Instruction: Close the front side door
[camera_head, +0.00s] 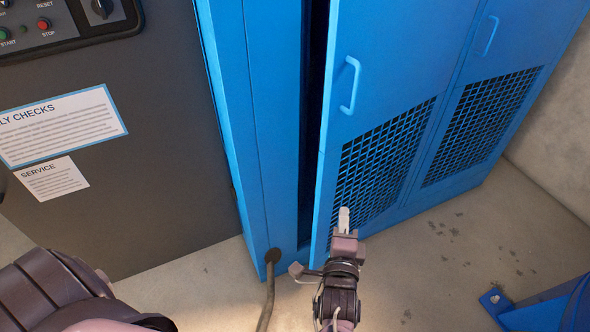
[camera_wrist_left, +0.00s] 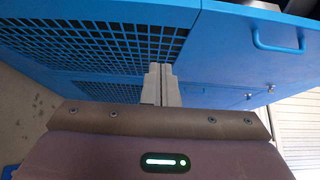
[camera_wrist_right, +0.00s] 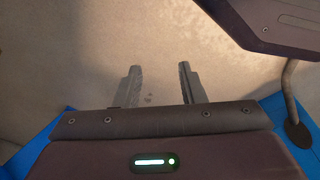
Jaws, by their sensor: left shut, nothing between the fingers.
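The blue side door (camera_head: 385,60) has a bar handle (camera_head: 350,86) and a lower mesh panel (camera_head: 380,165). It stands ajar, with a dark gap (camera_head: 312,110) along its left edge. My left gripper (camera_head: 344,220) is shut and empty, its fingertips in front of the lower left part of the door's mesh. In the left wrist view its closed fingers (camera_wrist_left: 160,85) are close to the blue mesh panel (camera_wrist_left: 90,40); I cannot tell whether they touch it. My right gripper (camera_wrist_right: 160,85) is open and empty above the bare floor in the right wrist view.
A second blue mesh door (camera_head: 480,110) adjoins on the right, flush with the cabinet. A dark control panel (camera_head: 150,150) with labels stands at the left. A blue metal part (camera_head: 545,305) lies at the lower right. The floor (camera_head: 440,260) between is clear.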

